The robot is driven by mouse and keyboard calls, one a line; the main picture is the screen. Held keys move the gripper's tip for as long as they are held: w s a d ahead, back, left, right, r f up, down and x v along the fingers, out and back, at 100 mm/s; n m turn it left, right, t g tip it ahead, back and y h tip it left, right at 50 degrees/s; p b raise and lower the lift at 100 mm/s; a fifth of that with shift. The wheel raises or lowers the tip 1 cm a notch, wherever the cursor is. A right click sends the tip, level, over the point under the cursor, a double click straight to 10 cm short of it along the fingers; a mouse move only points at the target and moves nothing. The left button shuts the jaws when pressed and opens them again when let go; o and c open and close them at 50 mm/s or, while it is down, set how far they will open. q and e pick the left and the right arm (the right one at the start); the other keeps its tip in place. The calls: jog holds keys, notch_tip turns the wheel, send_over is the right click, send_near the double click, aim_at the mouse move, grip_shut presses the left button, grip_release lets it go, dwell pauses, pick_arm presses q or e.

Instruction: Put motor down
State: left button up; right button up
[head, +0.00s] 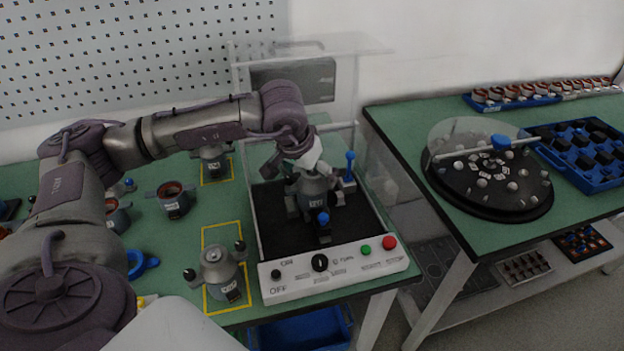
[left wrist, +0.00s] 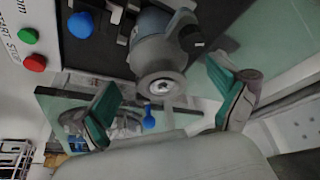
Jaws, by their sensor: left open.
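A grey motor (head: 314,186) stands upright on the black bed of the test machine (head: 335,264), inside its clear guard. In the left wrist view the motor (left wrist: 158,62) is near the top centre, its round end facing the camera. My left gripper (head: 305,155) is just above the motor in the head view. In the left wrist view its two green-padded fingers (left wrist: 168,108) are spread apart with nothing between them. The arm partly hides the top of the motor. My right gripper is in neither view.
The machine front has a black knob, a green button (head: 366,249) and a red button (head: 389,242). Another motor (head: 218,267) stands in a yellow-marked area to the left. A round turntable (head: 490,205) and a blue tray (head: 601,181) are on the right table.

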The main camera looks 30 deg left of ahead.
pick_arm(q)
jog(key=shift+v, duration=2.35)
jog(key=shift+f, duration=0.15)
